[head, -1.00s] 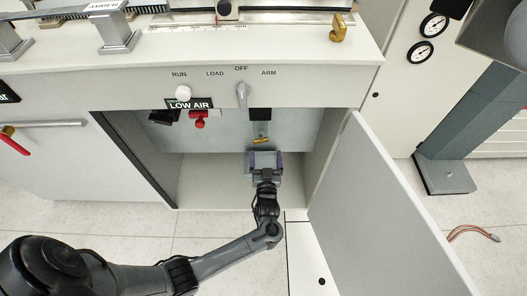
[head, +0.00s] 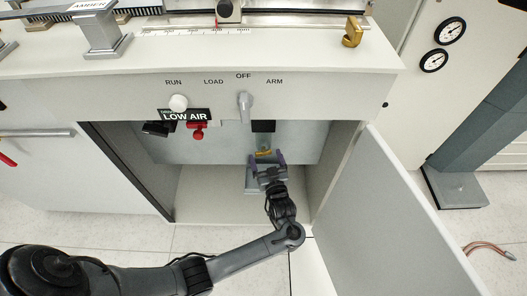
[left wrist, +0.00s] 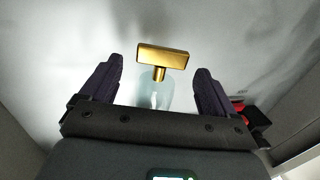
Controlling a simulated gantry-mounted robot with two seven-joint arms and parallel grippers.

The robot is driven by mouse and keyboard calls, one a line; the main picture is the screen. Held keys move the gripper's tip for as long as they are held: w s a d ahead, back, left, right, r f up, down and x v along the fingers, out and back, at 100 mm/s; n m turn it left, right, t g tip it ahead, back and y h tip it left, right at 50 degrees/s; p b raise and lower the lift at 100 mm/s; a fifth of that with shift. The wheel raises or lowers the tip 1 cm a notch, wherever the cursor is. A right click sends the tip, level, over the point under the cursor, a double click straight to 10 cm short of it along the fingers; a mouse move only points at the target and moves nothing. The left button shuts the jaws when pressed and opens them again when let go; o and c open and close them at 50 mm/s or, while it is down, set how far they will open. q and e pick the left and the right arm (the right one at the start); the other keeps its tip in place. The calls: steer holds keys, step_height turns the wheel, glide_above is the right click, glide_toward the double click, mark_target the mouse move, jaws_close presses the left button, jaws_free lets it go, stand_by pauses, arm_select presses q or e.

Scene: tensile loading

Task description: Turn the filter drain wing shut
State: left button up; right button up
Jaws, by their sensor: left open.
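The brass drain wing (head: 263,153) sits under the dark-topped filter (head: 263,128) inside the open cabinet. In the left wrist view the brass wing (left wrist: 162,56) is a T shape, its bar nearly level, with the pale translucent filter bowl (left wrist: 157,92) behind its stem. My left gripper (head: 267,160) is open and empty, just below and in front of the wing. In the left wrist view its two dark fingers (left wrist: 158,80) stand either side of the wing's line, with gaps on both sides; I see no contact. My right gripper is in neither view.
A red knob (head: 197,130) and a LOW AIR sign (head: 186,115) are left of the filter. The selector handle (head: 245,105) is above. The open cabinet door (head: 400,215) bounds the right side. The cabinet floor (head: 205,195) is clear on the left.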

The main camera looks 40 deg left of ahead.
arm_select(q)
steer(key=shift+w+a, duration=0.4)
steer(key=shift+a, duration=0.2)
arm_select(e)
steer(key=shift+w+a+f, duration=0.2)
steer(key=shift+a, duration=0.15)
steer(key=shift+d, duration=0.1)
arm_select(q)
steer(key=shift+d, duration=0.1)
steer(key=shift+s, duration=0.1)
steer(key=shift+c, duration=0.9)
steer(key=c, duration=0.9)
steer(key=m+t+h+p, duration=0.2)
steer(key=p, duration=0.1)
steer(key=m+t+h+p, duration=0.1)
steer(key=p, duration=0.1)
steer(key=shift+s+a, duration=0.25)
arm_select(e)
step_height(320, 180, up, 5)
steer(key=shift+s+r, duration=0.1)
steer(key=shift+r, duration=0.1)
arm_select(q)
steer(key=shift+f, duration=0.1)
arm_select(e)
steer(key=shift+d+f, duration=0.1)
